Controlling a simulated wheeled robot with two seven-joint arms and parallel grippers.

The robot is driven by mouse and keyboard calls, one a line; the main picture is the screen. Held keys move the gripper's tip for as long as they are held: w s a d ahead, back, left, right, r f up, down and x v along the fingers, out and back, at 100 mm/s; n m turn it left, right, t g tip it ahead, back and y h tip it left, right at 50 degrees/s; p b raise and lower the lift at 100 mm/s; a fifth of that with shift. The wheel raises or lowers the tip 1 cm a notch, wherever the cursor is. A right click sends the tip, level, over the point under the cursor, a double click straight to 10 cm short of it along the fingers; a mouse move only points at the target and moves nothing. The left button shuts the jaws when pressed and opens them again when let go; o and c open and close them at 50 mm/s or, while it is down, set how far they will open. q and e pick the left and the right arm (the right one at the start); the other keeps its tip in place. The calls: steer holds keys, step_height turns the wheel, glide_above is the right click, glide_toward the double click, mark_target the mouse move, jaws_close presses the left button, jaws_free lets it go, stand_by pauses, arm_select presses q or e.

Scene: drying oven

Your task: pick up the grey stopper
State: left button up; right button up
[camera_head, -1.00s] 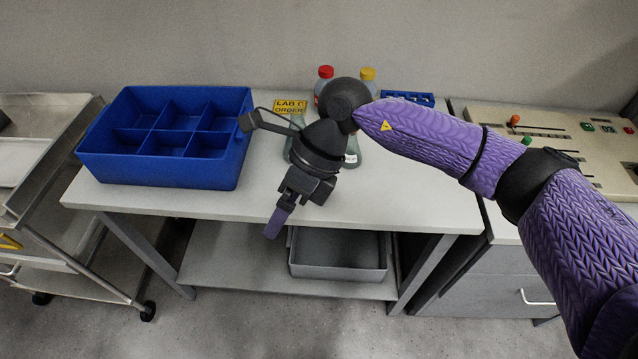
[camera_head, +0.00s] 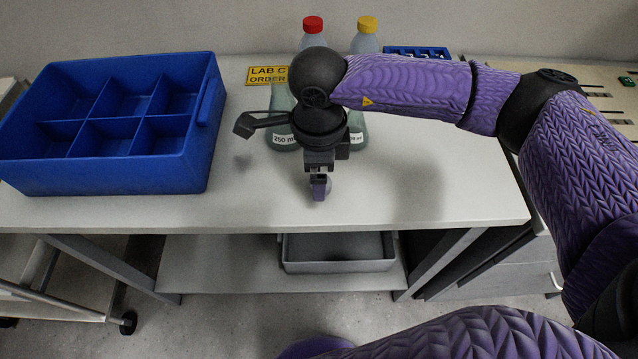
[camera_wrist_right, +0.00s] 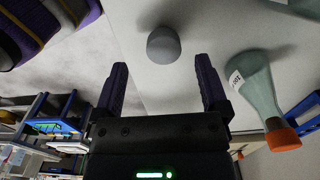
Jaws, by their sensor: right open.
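The grey stopper (camera_wrist_right: 163,45) stands on the white table top in the right wrist view, a small rounded piece just beyond my fingertips. In the head view a bit of it (camera_head: 328,185) shows beside the finger, mostly hidden. My right gripper (camera_wrist_right: 160,62) is open and empty, with the stopper lined up with the gap between its fingers and apart from them. In the head view my right gripper (camera_head: 320,190) points down over the front part of the table. My left gripper is not in view.
Flasks with a red cap (camera_head: 313,24) and a yellow cap (camera_head: 367,24) stand behind my right wrist. A blue divided bin (camera_head: 100,178) is at left, a blue rack (camera_head: 417,52) at the back. The table's right part is clear.

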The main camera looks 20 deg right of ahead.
steer(key=f, duration=0.2)
steer(key=f+b, duration=0.1)
steer(key=f, duration=0.1)
steer(key=shift+w+f, duration=0.2)
steer(key=shift+f, duration=0.2)
